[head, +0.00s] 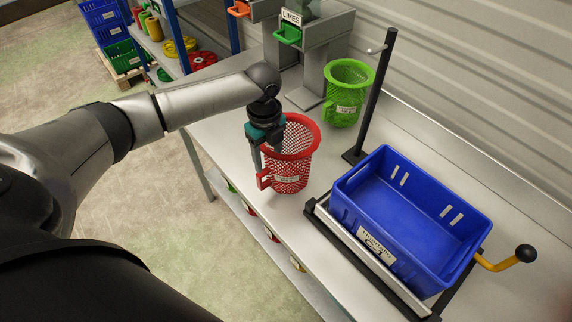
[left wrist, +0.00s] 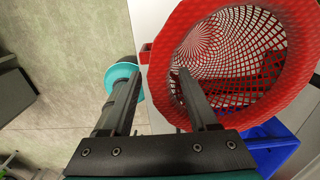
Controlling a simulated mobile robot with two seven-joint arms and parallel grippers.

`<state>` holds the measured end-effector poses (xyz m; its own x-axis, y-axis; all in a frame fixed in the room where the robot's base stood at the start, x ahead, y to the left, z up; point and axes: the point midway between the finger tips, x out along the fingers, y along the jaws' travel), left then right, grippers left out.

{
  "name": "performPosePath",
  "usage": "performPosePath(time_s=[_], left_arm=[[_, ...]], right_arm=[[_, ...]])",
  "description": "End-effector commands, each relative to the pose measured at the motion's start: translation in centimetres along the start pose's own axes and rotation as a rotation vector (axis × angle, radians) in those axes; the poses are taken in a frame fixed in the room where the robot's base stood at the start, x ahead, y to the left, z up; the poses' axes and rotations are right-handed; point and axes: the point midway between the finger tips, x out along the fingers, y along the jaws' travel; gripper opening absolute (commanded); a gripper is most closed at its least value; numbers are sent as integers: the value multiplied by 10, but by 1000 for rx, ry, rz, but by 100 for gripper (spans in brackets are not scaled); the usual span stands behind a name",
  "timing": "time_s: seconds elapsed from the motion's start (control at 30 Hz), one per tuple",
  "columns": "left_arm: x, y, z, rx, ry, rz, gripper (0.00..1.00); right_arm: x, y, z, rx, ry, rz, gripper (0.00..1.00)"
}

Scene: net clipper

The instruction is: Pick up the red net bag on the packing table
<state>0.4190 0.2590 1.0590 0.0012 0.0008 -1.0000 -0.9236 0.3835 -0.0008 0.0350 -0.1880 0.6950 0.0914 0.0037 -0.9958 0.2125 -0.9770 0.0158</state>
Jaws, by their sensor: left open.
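The red net bag (head: 291,168), an open-topped mesh basket shape with a wide rim and a pale label, stands upright on the packing table (head: 227,128). A red tab sticks out on its left side. My left gripper (head: 262,167) points down at the bag's left side, open, with nothing visibly clamped. In the left wrist view, the bag (left wrist: 238,48) fills the upper right. One finger of the gripper (left wrist: 157,75) overlaps the bag's rim and opening; the other is outside it, to the left. Whether either finger touches the bag cannot be told. My right gripper is out of view.
A blue crate (head: 415,215) sits on a black frame right of the bag. A green net bag (head: 346,92) stands behind, beside a black post (head: 372,95). Grey dispensers marked "LIMES" (head: 305,40) stand at the back. Bare table lies left of the bag.

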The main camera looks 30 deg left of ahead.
Motion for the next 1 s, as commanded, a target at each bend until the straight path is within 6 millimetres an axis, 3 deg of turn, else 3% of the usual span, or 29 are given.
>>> performPosePath(time_s=[0.07, 0.6, 1.0], left_arm=[[0, 0, 0, 0, 0, 0, 59], [0, 0, 0, -1, 0, 1, 0], [0, 0, 0, -1, 0, 2, 0]], right_arm=[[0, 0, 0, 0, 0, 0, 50], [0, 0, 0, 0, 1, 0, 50], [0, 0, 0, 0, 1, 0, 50]])
